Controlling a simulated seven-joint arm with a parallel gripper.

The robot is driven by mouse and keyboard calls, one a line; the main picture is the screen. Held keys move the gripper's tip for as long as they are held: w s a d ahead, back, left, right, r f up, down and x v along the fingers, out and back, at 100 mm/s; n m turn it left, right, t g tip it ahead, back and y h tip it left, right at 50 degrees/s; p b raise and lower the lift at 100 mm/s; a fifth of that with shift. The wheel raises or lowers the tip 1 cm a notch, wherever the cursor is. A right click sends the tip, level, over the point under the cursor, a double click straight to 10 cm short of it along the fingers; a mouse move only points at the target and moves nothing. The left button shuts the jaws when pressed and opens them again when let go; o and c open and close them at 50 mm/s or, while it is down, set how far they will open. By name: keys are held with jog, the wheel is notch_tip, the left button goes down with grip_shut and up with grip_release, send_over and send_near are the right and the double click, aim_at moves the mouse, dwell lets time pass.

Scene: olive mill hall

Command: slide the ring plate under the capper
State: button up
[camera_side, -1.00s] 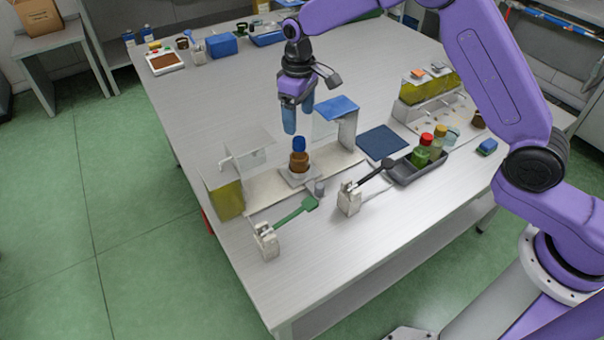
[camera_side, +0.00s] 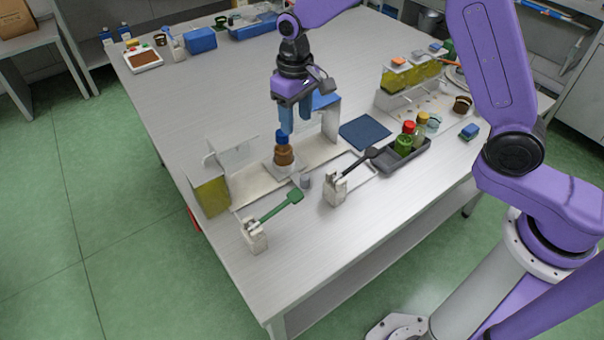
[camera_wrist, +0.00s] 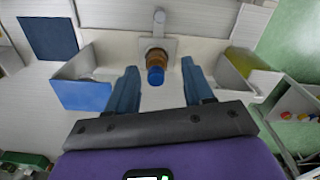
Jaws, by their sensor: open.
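The ring plate (camera_side: 272,170) is a pale square plate on the light track, carrying a brown bottle (camera_side: 284,156) with a blue cap. A grey knob (camera_side: 306,181) stands at its near side. In the wrist view the plate (camera_wrist: 170,43) and bottle (camera_wrist: 158,58) are ahead between my fingers. I take the blue-topped stand (camera_side: 327,102) right of the plate as the capper; it shows at left in the wrist view (camera_wrist: 82,95). The plate is outside it. My gripper (camera_side: 294,122) is open and empty, above and just beside the bottle cap; its fingers show in the wrist view (camera_wrist: 160,82).
A stand with a yellow-green tank (camera_side: 211,195) is left of the plate. A green lever (camera_side: 280,207) and a black lever (camera_side: 355,164) are in front. A dark blue mat (camera_side: 365,134) and a grey tray (camera_side: 405,160) with small bottles lie right.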

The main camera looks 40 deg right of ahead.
aim_at(304, 177)
jog(key=shift+m, duration=0.6)
jog(key=s+f, duration=0.1)
jog(key=f, duration=0.4)
jog(key=s+f, duration=0.1)
jog(key=f, duration=1.1)
jog(key=shift+s+d, duration=0.1)
jog(key=shift+s, duration=0.3)
